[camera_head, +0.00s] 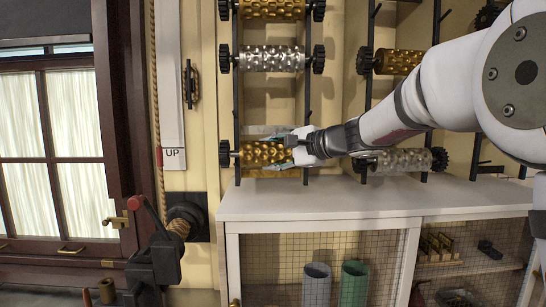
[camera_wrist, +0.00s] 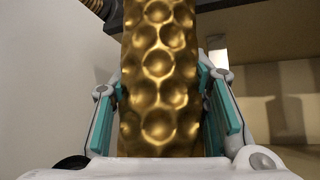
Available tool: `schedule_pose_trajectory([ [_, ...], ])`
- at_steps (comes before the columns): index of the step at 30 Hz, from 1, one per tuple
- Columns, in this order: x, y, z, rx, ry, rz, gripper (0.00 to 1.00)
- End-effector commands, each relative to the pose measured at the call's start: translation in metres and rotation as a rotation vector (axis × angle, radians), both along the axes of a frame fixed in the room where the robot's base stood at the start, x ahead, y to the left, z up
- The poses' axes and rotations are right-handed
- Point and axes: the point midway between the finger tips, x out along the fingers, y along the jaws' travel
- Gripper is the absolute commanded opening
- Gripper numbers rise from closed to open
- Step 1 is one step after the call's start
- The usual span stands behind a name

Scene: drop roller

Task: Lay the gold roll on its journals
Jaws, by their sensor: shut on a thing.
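The gold roll (camera_head: 259,157), dimpled, lies roughly level at the lowest place of the left rack, with a black gear at its left end. My gripper (camera_head: 283,153) reaches in from the right and is shut on the roll. In the wrist view the gold roll (camera_wrist: 160,75) fills the middle, between the teal pads of my gripper (camera_wrist: 165,110). My gripper hides the roll's right end. I cannot tell whether its ends rest on the journals.
A silver roll (camera_head: 272,58) and another gold roll sit higher on the left rack. The right rack holds a gold roll (camera_head: 400,62) and a silver roll (camera_head: 400,161). A white cabinet top (camera_head: 350,200) lies below. A crank with a red knob (camera_head: 135,203) stands at left.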

Motion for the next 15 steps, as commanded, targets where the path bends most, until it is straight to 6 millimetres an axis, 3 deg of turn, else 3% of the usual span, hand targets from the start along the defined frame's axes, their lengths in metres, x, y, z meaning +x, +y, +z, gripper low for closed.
schedule_pose_trajectory([
  [6,0.015,0.001,0.001,0.003,-0.006,0.001,0.00],
  [15,0.015,0.000,-0.013,0.005,-0.007,0.000,0.00],
])
